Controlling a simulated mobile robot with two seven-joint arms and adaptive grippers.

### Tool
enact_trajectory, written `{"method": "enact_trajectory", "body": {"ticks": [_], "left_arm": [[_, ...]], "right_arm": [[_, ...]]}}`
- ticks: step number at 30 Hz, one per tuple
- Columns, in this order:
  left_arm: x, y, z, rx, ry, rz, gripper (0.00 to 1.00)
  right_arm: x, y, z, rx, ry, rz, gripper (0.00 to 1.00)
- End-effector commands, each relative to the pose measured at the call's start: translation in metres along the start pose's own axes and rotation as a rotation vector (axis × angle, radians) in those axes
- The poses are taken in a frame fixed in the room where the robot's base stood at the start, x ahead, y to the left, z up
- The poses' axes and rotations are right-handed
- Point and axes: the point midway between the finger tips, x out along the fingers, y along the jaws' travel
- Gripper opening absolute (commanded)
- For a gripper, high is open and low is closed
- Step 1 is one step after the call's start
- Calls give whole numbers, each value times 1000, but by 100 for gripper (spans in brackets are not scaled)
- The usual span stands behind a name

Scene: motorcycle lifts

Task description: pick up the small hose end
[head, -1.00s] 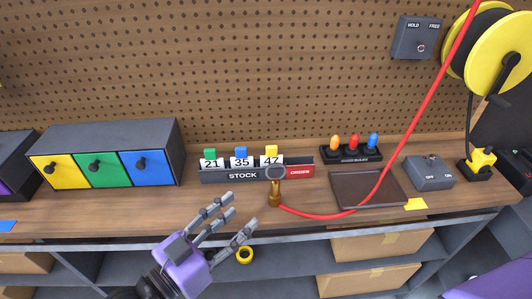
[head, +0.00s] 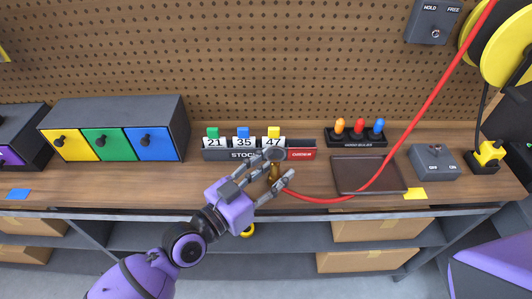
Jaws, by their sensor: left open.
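The small hose end is a brass fitting (head: 274,172) with a grey ring on top, at the left end of the red hose (head: 325,200). It stands on the wooden bench in front of the stock rack. My left gripper (head: 279,168) is open, with its grey fingers reaching to the fitting from the left and overlapping it in the picture. I cannot tell whether they touch it. Part of the fitting is hidden behind the fingers. My right gripper is not in view.
The stock rack (head: 222,155) with numbered cards stands close behind. A dark tray (head: 368,175), a switch box (head: 435,161) and a bulb holder (head: 357,139) are to the right. Drawers (head: 114,115) stand left. The red hose runs up to a yellow reel (head: 497,45).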

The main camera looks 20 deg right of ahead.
Motion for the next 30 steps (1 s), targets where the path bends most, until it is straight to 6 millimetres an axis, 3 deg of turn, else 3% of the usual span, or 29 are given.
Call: {"method": "enact_trajectory", "body": {"ticks": [9,19,30], "left_arm": [[6,1,2,-2,-3,1,42],[6,1,2,-2,-3,1,0],[6,1,0,-1,-1,1,0]], "right_arm": [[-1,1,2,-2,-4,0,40],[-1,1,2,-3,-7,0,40],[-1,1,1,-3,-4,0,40]]}}
